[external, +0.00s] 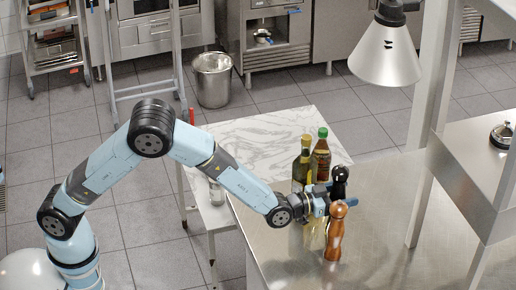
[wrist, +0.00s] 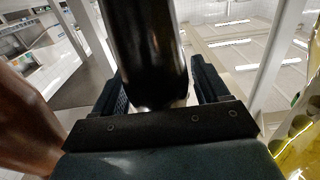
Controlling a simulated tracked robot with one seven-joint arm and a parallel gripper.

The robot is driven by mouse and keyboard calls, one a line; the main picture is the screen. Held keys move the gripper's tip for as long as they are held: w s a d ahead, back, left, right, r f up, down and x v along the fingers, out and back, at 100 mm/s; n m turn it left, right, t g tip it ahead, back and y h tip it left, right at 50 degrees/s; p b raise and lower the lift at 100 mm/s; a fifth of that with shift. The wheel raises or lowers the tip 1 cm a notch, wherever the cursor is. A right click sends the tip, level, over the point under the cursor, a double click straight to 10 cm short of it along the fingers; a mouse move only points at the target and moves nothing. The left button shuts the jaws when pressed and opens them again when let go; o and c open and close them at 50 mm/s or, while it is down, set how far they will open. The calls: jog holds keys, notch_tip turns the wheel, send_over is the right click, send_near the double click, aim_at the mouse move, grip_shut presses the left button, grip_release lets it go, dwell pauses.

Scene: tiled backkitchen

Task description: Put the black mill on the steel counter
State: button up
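The black mill (external: 340,177) shows its dark knob and upper part in the external view, behind the brown wooden mill (external: 335,232). Its lower part is hidden there. In the wrist view the black mill (wrist: 148,50) fills the space between my two fingers. My gripper (external: 325,197) is at the black mill, over the steel counter (external: 385,235). In the wrist view the fingers of my gripper (wrist: 155,85) flank the mill closely. I cannot tell whether they press on it, or whether its base touches the counter.
A yellow oil bottle (external: 303,165) and a dark bottle with a green cap (external: 321,155) stand just behind my gripper. The brown mill is close in front. A marble-topped table (external: 260,135) adjoins the counter. The counter's right part is clear; a shelf post (external: 425,190) rises there.

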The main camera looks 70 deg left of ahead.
jog(key=shift+r, duration=0.1)
jog(key=s, duration=1.2)
jog(key=s+a+r+g+h, duration=0.2)
jog(key=s+a+r+g, duration=0.4)
jog(key=s+a+r, duration=0.75)
jog(key=s+a+g+y, duration=0.1)
jog(key=s+a+g, duration=0.2)
jog(key=s, duration=1.3)
jog(key=s+a+g+y, duration=0.1)
jog(key=s+a+g, duration=0.2)
jog(key=s, duration=1.4)
jog(key=shift+s+a+f, duration=0.15)
jog(key=shift+a+f, duration=0.2)
jog(key=shift+a, duration=0.9)
jog(key=shift+o, duration=0.3)
